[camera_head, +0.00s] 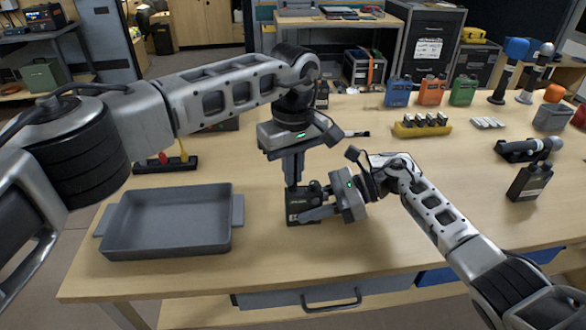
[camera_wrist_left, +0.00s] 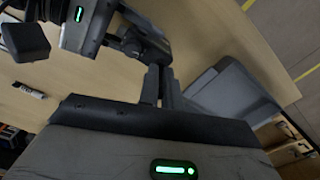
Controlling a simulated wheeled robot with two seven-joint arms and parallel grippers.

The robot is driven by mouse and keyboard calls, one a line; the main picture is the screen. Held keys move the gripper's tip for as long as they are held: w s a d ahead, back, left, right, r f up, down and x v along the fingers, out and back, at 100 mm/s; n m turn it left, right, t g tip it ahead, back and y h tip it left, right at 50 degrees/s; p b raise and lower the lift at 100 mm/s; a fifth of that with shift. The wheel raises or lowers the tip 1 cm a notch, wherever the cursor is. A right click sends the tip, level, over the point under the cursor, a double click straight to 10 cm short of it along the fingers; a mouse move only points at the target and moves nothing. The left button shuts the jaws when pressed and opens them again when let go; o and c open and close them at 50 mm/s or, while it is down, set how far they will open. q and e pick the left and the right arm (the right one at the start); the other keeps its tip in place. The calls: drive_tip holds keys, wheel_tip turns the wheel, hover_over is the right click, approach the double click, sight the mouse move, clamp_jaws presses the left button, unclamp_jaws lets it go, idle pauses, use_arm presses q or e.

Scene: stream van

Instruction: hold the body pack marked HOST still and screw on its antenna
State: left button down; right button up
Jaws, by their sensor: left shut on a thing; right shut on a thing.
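A dark body pack (camera_head: 303,205) stands on the table in the head view; a small pale label shows on its front, too small to read. My right gripper (camera_head: 318,212) is shut on it from the right side. My left gripper (camera_head: 293,183) points straight down over the top of the pack, its fingers shut on the antenna, which they hide almost wholly. I cannot tell whether the antenna's thread sits in the pack. In the left wrist view my left fingers (camera_wrist_left: 160,85) reach to the dark pack (camera_wrist_left: 142,46), beside my right gripper.
A grey tray (camera_head: 108,232) stands to the left. Another dark body pack (camera_head: 530,183) stands at the right. Blue, orange (camera_head: 432,91) and green packs and a yellow holder (camera_head: 421,129) are at the back right. The front middle of the table is clear.

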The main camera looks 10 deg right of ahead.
idle(0.8)
use_arm(q)
drive_tip(key=m, duration=0.4)
drive_tip(key=m, duration=0.2)
drive_tip(key=shift+m, duration=1.1)
drive_tip(key=m, duration=0.4)
drive_tip(key=c, duration=1.7)
unclamp_jaws()
drive_tip(key=shift+a, duration=0.1)
